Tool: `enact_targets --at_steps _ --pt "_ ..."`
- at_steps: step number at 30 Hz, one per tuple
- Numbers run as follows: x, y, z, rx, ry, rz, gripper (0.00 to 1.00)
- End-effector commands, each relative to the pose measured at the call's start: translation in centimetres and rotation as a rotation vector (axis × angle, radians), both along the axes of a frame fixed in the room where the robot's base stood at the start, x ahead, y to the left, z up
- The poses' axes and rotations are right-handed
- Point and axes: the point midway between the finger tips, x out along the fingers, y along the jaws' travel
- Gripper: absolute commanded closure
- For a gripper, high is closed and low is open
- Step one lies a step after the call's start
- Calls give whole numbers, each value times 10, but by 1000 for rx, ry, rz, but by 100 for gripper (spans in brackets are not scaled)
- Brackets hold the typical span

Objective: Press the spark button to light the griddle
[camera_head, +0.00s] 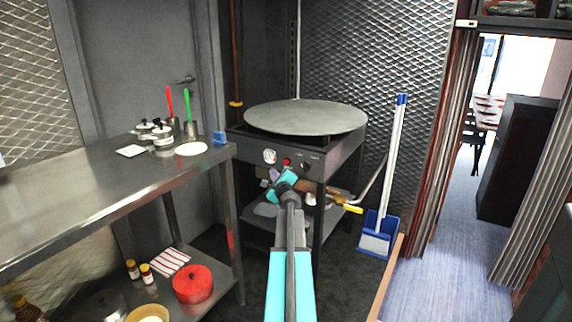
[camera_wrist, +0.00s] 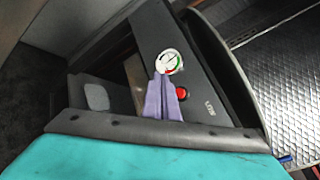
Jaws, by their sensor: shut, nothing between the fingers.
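The griddle (camera_head: 305,117) is a wide round grey plate on a dark stand. Its front panel (camera_head: 330,163) carries a round white gauge (camera_head: 269,157), a red button (camera_head: 287,162) and a dark knob (camera_head: 305,166). In the wrist view the gauge (camera_wrist: 171,61) is just beyond my fingertips, and the red button (camera_wrist: 181,93) is close to their right side. My gripper (camera_head: 273,174) is shut and empty, its purple fingers (camera_wrist: 162,78) pointing toward the panel. I cannot tell whether they touch it. The panel lettering is too small to read.
A steel table (camera_head: 100,185) stands at left with pots, utensils and a white plate (camera_head: 191,148). Its lower shelf holds a red pot (camera_head: 193,284). A blue dustpan (camera_head: 378,235) and broom lean at right of the griddle. A doorway opens at far right.

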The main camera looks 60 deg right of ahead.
Motion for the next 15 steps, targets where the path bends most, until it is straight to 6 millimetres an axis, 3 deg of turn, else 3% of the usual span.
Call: enact_targets --at_steps 15 --pt "0 -52 -1 0 0 -1 100"
